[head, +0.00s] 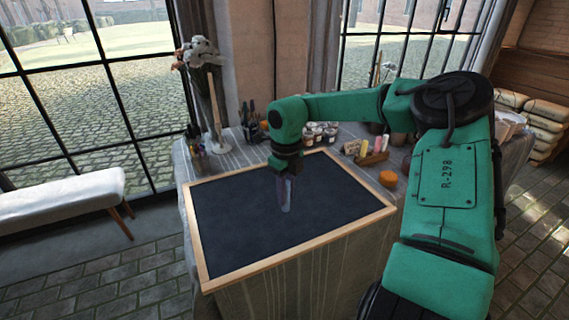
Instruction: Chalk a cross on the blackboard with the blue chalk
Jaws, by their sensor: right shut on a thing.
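The blackboard (235,225) lies flat on the table, a dark panel in a light wooden frame. Its visible surface looks plain and dark. My right gripper (286,193) points down over the middle of the board. It is shut on a slim bluish piece, seemingly the blue chalk (287,205), mostly hidden between the fingers. I cannot tell whether its tip touches the board. My left gripper is not in view.
Behind the board stand several paint jars (318,134), a wooden holder (373,158) with coloured sticks, and an orange round thing (388,179). A cup of pens (197,148) is at the back left. A white bench (60,198) stands left of the table.

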